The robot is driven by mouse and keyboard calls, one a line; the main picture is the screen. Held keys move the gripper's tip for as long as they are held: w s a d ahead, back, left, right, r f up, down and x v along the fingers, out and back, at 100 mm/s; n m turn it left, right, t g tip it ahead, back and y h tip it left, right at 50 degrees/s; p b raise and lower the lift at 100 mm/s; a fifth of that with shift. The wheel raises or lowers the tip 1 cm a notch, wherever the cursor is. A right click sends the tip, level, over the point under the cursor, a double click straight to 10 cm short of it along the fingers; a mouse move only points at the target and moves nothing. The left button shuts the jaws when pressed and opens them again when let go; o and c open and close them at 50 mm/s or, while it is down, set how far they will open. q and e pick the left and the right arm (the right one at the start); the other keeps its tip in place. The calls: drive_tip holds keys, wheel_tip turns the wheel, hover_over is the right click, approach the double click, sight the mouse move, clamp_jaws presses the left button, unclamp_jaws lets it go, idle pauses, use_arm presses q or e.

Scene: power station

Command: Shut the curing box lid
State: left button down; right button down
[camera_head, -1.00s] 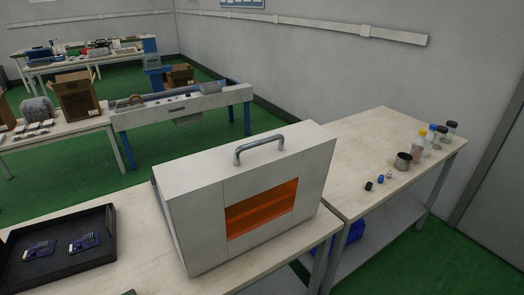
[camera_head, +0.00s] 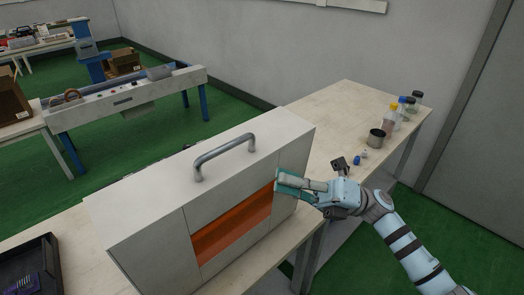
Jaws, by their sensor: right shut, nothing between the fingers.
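The curing box (camera_head: 150,238) is a white box with an orange window (camera_head: 232,226) in its front face, standing on the pale table. A grey bar handle (camera_head: 224,157) sits on its top. The top looks closed along its edges, but I cannot tell the lid's exact state. My right gripper (camera_head: 282,183) is shut and empty. Its fingertips are at the right part of the front face, beside the window's upper right corner; I cannot tell whether they touch. My left gripper is not in view.
A black tray (camera_head: 50,243) with a purple circuit board lies at the left edge. The right table holds a metal cup (camera_head: 376,138), bottles (camera_head: 386,125) and small caps. A blue-legged conveyor (camera_head: 120,100) stands behind. Green floor is open at the lower right.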

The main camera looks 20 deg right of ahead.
sight(232, 147)
drive_tip(key=w+a+r+p, duration=0.1)
drive_tip(key=w+a+r, duration=0.2)
drive_tip(key=w+a, duration=0.1)
drive_tip(key=shift+r, duration=0.4)
